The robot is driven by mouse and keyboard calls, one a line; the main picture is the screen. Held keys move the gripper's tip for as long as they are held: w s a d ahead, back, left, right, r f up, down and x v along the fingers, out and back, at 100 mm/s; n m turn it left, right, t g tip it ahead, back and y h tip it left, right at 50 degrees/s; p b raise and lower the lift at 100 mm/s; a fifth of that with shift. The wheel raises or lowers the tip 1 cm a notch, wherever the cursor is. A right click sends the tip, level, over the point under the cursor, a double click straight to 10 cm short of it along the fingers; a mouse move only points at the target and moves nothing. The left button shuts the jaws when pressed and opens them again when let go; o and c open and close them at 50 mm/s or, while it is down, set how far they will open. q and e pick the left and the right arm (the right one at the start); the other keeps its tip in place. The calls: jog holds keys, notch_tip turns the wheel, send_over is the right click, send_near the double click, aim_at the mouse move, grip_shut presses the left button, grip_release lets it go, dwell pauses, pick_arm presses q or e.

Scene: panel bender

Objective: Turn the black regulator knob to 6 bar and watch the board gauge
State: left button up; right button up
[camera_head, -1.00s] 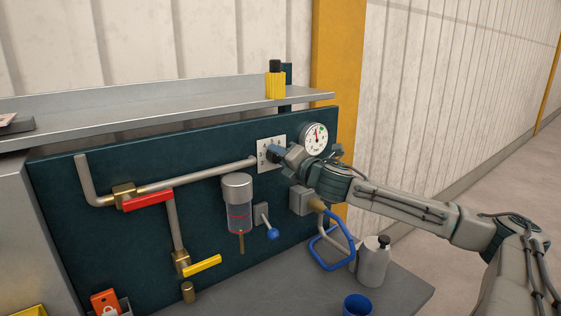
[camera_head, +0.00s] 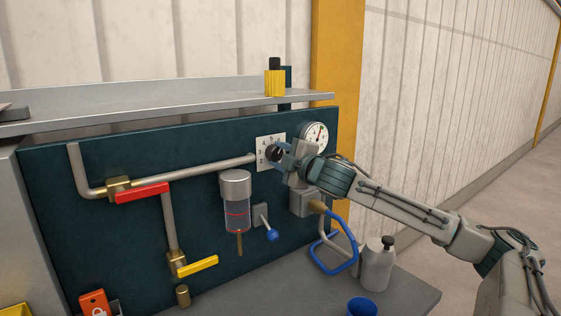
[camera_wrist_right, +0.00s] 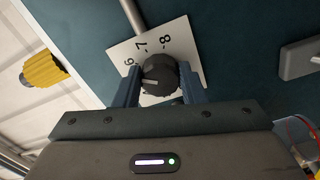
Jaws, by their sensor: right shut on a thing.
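The black regulator knob (camera_head: 273,153) sits on a white numbered plate (camera_head: 263,143) on the dark teal board. My right gripper (camera_head: 279,152) is shut on the knob, one finger on each side. In the right wrist view the knob (camera_wrist_right: 158,74) shows between the two fingers, with a pale line on its face pointing left. The numbers 6, 7 and 8 show on the plate (camera_wrist_right: 180,34) there. The round white board gauge (camera_head: 314,136) is just right of the knob, partly behind my wrist. Its red needle points up and slightly right, near a green mark. My left gripper is out of view.
Left of the knob are pipes with a red-handled valve (camera_head: 142,193) and a yellow-handled valve (camera_head: 197,266). A filter bowl (camera_head: 236,205) and blue-tipped lever (camera_head: 270,234) are below. A blue hose (camera_head: 345,268), grey bottle (camera_head: 377,266) and blue cup (camera_head: 361,307) are lower right.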

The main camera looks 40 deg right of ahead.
jog(key=shift+m, duration=0.6)
jog(key=shift+b, duration=0.3)
